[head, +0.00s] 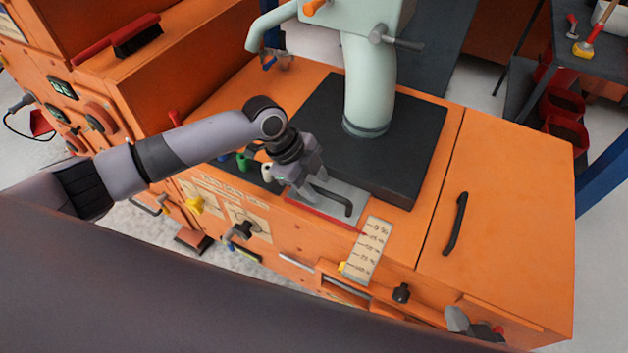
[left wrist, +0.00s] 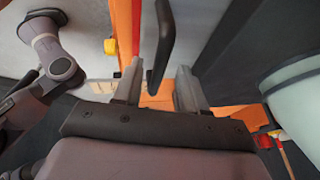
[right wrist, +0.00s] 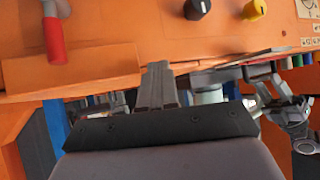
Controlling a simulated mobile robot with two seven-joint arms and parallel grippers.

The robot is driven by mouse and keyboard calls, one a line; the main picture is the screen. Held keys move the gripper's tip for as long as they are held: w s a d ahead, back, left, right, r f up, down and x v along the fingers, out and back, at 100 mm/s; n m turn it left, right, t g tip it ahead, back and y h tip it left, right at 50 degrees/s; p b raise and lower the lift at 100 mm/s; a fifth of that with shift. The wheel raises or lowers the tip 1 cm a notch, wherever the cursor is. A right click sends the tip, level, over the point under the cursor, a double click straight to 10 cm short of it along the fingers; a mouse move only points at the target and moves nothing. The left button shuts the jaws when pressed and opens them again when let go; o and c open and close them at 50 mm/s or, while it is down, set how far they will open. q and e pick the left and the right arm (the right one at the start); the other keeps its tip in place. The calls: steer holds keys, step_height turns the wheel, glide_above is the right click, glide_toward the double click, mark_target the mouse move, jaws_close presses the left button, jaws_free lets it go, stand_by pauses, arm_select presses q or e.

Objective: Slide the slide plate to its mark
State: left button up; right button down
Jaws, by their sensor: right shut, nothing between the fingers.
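The slide plate (head: 355,193) is a flat grey sheet with a red front edge and a black bar handle (head: 347,208). It lies in the orange machine top, against a black block. My left gripper (head: 308,188) is at the handle's left end. In the left wrist view the open fingers (left wrist: 157,88) stand either side of the handle (left wrist: 163,45), with gaps. The plate (left wrist: 198,30) shows beside it. A pale percent scale (head: 367,250) stands right of the plate; a red pointer tip is near its upper marks. My right gripper (right wrist: 158,88) is shut and empty.
A thick pale green pipe (head: 368,85) rises from the black block (head: 420,150) behind the plate. A black door handle (head: 456,222) is on the right panel. The right wrist view shows a red grip (right wrist: 55,40), a black knob (right wrist: 197,9) and a yellow knob (right wrist: 255,10).

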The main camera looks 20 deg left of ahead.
arm_select(q)
steer(key=p+v, duration=0.1)
steer(key=v, duration=0.6)
steer(key=shift+p, duration=0.3)
